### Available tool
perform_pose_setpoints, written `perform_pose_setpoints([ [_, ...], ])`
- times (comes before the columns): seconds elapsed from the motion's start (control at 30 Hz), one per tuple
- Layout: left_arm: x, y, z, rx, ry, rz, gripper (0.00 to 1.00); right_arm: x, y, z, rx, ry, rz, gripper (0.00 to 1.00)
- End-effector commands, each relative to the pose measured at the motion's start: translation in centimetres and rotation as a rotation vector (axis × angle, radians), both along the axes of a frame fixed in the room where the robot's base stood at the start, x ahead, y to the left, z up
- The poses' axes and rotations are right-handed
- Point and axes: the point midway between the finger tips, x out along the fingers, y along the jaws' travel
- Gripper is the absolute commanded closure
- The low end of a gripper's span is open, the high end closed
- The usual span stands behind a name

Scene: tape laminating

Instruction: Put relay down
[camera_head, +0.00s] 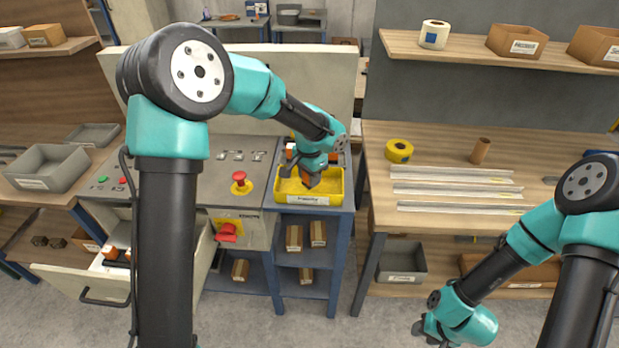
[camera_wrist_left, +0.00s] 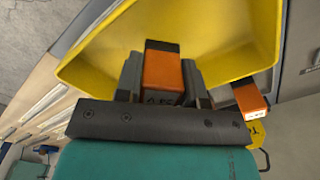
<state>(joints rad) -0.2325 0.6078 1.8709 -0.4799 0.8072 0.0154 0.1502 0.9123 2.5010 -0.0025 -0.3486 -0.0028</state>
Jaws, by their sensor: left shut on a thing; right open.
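My left gripper (camera_head: 304,178) is over the yellow bin (camera_head: 335,186) on the small blue-framed stand. In the left wrist view its fingers (camera_wrist_left: 162,85) are shut on an orange and black relay (camera_wrist_left: 161,72), with the yellow bin (camera_wrist_left: 225,35) around and beyond it. I cannot tell whether the relay touches the bin floor. A second orange relay (camera_wrist_left: 249,98) shows beside the bin in the left wrist view. My right gripper (camera_head: 428,330) hangs low at the front right, open and empty, away from the bin.
A control panel with a red emergency button (camera_head: 239,176) stands left of the bin. Below it is an open drawer (camera_head: 100,283). The wooden table (camera_head: 440,215) at right carries yellow tape (camera_head: 399,150), several metal strips (camera_head: 452,189) and a cardboard tube (camera_head: 480,150).

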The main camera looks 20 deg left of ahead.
Motion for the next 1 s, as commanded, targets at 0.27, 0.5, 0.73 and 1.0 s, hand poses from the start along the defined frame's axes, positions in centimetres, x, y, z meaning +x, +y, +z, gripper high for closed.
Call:
perform_pose_setpoints([
  [0.27, 0.0, 0.0, -0.8, -0.001, -0.001, 0.0, 0.89, 0.0, 0.0, 0.0, 0.0, 0.0, 0.0, 0.57],
  [0.5, 0.0, 0.0, -1.1, 0.0, 0.0, 0.0, 0.89, 0.0, 0.0, 0.0, 0.0, 0.0, 0.0, 0.57],
  [0.73, 0.0, 0.0, -1.7, 0.001, 0.001, 0.0, 0.89, 0.0, 0.0, 0.0, 0.0, 0.0, 0.0, 0.57],
  [1.0, 0.0, 0.0, -2.0, 0.0, 0.0, 0.0, 0.62, 0.0, 0.0, 0.0, 0.0, 0.0, 0.0, 0.57],
])
